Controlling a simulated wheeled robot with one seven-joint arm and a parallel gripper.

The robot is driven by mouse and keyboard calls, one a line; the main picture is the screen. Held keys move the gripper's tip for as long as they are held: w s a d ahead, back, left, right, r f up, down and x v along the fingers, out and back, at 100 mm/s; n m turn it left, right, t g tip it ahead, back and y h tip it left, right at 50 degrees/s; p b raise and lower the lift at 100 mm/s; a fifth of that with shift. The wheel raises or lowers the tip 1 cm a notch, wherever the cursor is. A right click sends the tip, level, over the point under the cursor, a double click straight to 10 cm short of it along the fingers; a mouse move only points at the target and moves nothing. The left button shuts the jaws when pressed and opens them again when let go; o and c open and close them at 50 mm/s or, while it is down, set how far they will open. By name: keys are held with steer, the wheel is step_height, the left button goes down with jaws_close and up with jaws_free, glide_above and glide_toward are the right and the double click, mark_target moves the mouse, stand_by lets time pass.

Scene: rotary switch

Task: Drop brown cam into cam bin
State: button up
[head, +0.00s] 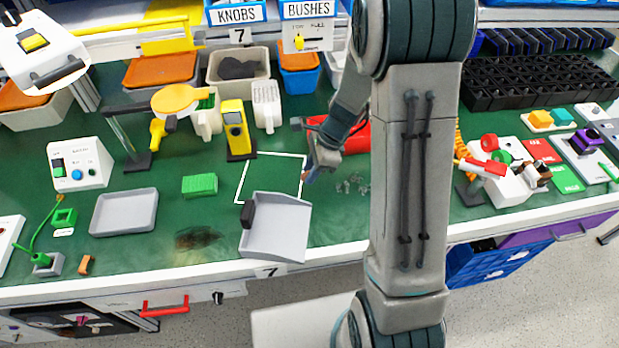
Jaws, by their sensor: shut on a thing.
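My gripper (309,173) is at the right edge of a white-outlined square (270,178) on the green bench top. It is shut on a small brownish piece, which looks like the brown cam (305,177); it is tiny here and mostly hidden by the fingers. I cannot tell its height above the bench. No bin carries a readable cam label. A beige bin (215,75) with dark contents stands at the back, behind and left of my gripper.
A grey dustpan (277,232) lies in front of the square. A yellow meter (236,128) stands at its back left. Small clear bits (352,185) lie right of my gripper. A grey tray (124,211) and green block (200,184) are left. My arm hides part of the bench.

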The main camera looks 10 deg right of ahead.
mark_target(310, 188)
steer(key=shift+a+f, duration=0.1)
steer(key=shift+f, duration=1.95)
steer(key=shift+f+b, duration=0.25)
steer(key=shift+b, duration=0.1)
steer(key=o, duration=0.9)
steer(key=shift+r, duration=0.1)
steer(key=shift+o, duration=0.2)
steer(key=shift+r, duration=0.15)
